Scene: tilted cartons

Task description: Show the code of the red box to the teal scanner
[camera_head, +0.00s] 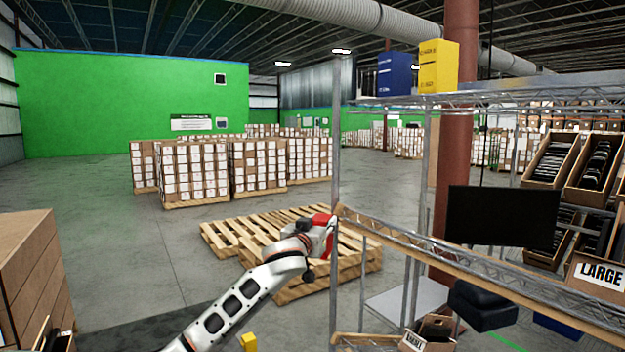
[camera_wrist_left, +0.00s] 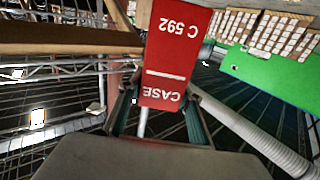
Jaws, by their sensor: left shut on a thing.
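The red box (camera_head: 321,219) is in my left gripper (camera_head: 318,238), beside the upright post of the metal shelf rack, above the wooden pallets. In the left wrist view the red box (camera_wrist_left: 178,50) fills the space between the fingers. The face I see there carries a white line and the upside-down white words "C 592" and "CASE". No code shows on that face. My left gripper (camera_wrist_left: 165,112) is shut on the box. I cannot make out a teal scanner in either view. My right gripper is not in view.
The rack's upper shelf holds a blue box (camera_head: 394,74) and a yellow box (camera_head: 438,66). Pallets (camera_head: 225,239) lie on the floor. Open floor spreads at left.

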